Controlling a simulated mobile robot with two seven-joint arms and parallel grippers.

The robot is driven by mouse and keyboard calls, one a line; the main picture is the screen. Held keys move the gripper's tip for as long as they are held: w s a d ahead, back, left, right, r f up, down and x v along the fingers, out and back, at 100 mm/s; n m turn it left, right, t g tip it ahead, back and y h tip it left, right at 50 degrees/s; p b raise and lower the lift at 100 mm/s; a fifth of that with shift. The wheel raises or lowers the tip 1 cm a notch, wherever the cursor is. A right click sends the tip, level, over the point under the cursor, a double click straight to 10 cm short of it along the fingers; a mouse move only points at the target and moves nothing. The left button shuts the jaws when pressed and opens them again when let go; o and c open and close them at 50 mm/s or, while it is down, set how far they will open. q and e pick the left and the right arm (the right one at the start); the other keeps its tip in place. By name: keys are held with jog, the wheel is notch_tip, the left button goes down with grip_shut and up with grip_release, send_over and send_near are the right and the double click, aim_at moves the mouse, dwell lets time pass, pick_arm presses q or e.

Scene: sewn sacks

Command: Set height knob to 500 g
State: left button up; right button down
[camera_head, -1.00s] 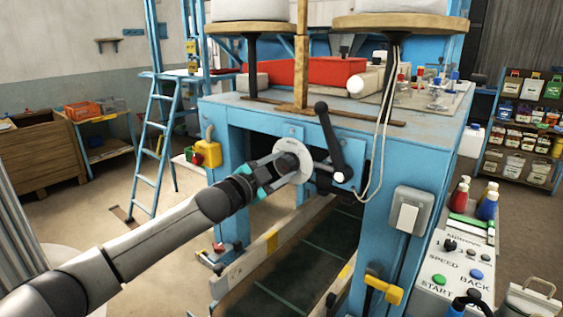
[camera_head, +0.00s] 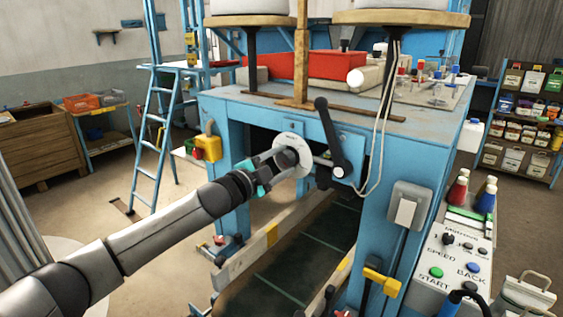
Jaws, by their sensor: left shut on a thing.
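The height knob is a dark round grip in front of a pale dial disc (camera_head: 297,143) on the front of the blue machine. My left gripper (camera_head: 281,160) reaches it from the lower left and is shut on the knob. The fingers hide most of the knob, and the dial's markings are too small to read. My right gripper is not in view.
A black crank handle (camera_head: 328,125) stands close to the right of the dial. White cords (camera_head: 383,130) hang beside it. A control panel (camera_head: 457,265) with buttons stands at the lower right. A conveyor bed (camera_head: 300,262) runs below the dial.

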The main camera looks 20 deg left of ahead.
pick_arm(q)
jog(key=o, duration=1.4)
jog(key=shift+b+v, duration=1.9)
jog(key=shift+v, duration=5.7)
